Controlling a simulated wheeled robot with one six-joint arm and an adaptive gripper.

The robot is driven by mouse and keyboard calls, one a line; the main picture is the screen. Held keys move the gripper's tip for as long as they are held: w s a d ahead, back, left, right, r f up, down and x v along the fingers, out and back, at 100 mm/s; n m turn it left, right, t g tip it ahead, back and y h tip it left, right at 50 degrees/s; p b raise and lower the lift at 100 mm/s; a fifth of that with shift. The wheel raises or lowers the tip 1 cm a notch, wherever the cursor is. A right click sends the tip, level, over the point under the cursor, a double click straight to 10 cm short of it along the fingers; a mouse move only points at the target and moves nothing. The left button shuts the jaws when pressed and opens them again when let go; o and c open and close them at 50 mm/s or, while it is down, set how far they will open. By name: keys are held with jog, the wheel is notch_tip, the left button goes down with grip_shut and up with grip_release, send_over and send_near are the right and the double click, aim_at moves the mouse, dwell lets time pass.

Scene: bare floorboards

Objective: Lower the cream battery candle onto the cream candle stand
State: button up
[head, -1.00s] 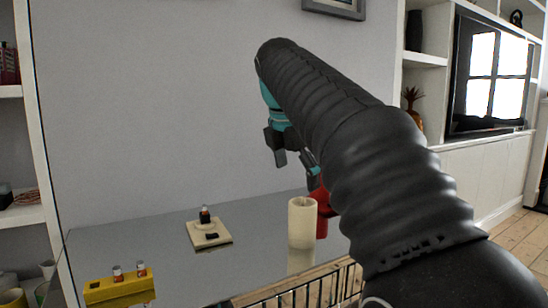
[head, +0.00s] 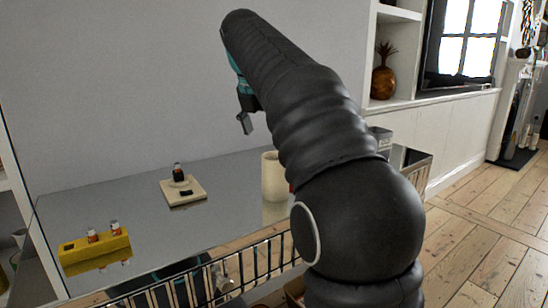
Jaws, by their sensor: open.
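The cream candle (head: 273,178), a plain upright cylinder, stands on the grey glossy tabletop, its right side partly covered by my arm. A flat square cream base (head: 190,196), which looks like the candle stand, lies to its left on the same top. On that base are a small dark, orange and white piece (head: 178,173) and a dark patch. My gripper (head: 245,122) is open, in the air above and left of the candle, apart from it. Only part of it shows beside my arm; nothing is seen in it.
A yellow block (head: 95,252) with small orange-and-white pieces sits at the front left of the tabletop (head: 225,215). A dark wire rack (head: 225,275) runs along the front. A wall is behind. Shelving with a brown vase (head: 384,75) and open floorboards are at the right.

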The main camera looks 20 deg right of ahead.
aim_at(275, 156)
jog(key=shift+b+x, duration=0.35)
jog(key=shift+x, duration=3.6)
jog(key=shift+c, duration=0.3)
jog(key=c, duration=1.3)
jog(key=shift+r+p, duration=0.35)
jog(key=shift+r, duration=2.15)
